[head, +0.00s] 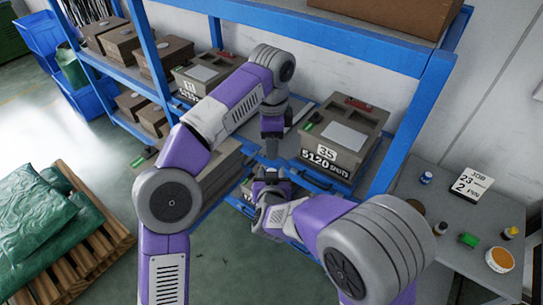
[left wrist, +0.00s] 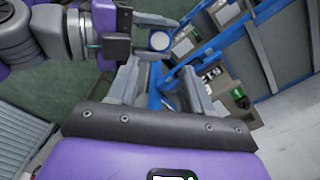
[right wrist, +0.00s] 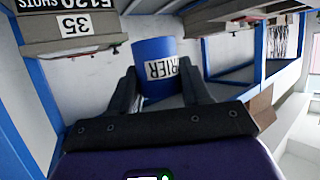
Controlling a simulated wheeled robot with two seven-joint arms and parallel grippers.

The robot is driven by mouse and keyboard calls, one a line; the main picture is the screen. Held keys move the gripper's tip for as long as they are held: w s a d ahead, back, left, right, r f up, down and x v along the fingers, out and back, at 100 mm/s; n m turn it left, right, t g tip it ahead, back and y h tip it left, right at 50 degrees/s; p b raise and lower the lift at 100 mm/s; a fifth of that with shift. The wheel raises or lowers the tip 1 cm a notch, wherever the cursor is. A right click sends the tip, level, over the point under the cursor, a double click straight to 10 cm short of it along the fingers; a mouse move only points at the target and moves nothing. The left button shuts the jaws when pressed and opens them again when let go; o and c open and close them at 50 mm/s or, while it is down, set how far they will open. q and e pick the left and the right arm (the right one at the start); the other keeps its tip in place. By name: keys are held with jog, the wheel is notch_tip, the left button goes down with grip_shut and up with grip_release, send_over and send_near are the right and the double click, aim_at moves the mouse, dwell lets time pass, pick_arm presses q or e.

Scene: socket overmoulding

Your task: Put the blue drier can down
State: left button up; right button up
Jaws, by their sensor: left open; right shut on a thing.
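The blue drier can (right wrist: 155,68) is between the fingers of my right gripper (right wrist: 160,92). In the right wrist view its label reads DRIER, upside down. In the left wrist view its pale round top (left wrist: 160,41) shows beside the right gripper's fingers (left wrist: 150,22). In the head view my right gripper (head: 269,180) is low in front of the blue rack, and I cannot make out the can there. My left gripper (head: 271,150) is just above it, pointing down. In the left wrist view its fingers (left wrist: 160,88) are apart with nothing between them.
A blue rack (head: 425,110) holds grey-brown mould boxes, including one marked 35, 5120 (head: 335,140). A grey table (head: 455,205) at right bears small pots and a job card (head: 472,186). A pallet (head: 95,240) with green sacks (head: 45,220) lies at left.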

pick_arm(q)
notch_tip(320, 180, down, 11)
jog(key=shift+f, duration=0.1)
dwell(0.3)
jog(key=c, duration=0.7)
pick_arm(e)
jog(key=o, duration=1.1)
